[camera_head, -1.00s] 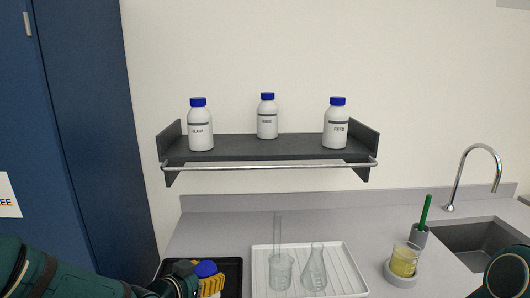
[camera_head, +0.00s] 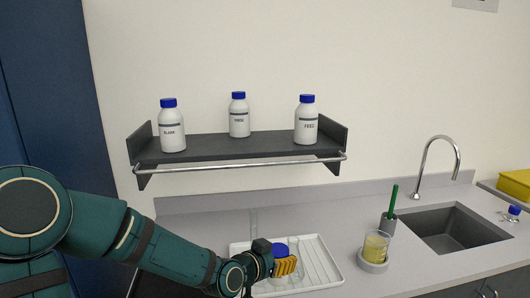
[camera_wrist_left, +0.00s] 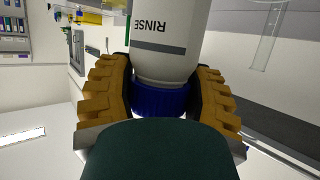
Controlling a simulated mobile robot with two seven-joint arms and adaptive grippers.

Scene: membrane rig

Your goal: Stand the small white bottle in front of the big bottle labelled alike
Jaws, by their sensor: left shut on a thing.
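My left gripper (camera_head: 284,266) is shut on a small white bottle with a blue cap (camera_head: 280,248), above the white tray. In the left wrist view the small bottle (camera_wrist_left: 168,50) reads RINSE, and the yellow fingers (camera_wrist_left: 162,85) close on it around the neck and cap. Three big white bottles with blue caps stand on the dark shelf (camera_head: 205,146): BLANK (camera_head: 172,130) at left, RINSE (camera_head: 239,120) in the middle and set further back, FEED (camera_head: 306,124) at right. The shelf in front of RINSE is clear. My right gripper is not in view.
A metal rail (camera_head: 240,165) runs along the shelf's front edge. A beaker of yellow liquid (camera_head: 375,248), a green-handled brush (camera_head: 393,205), a sink (camera_head: 455,228) and a tap (camera_head: 420,170) are at right.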

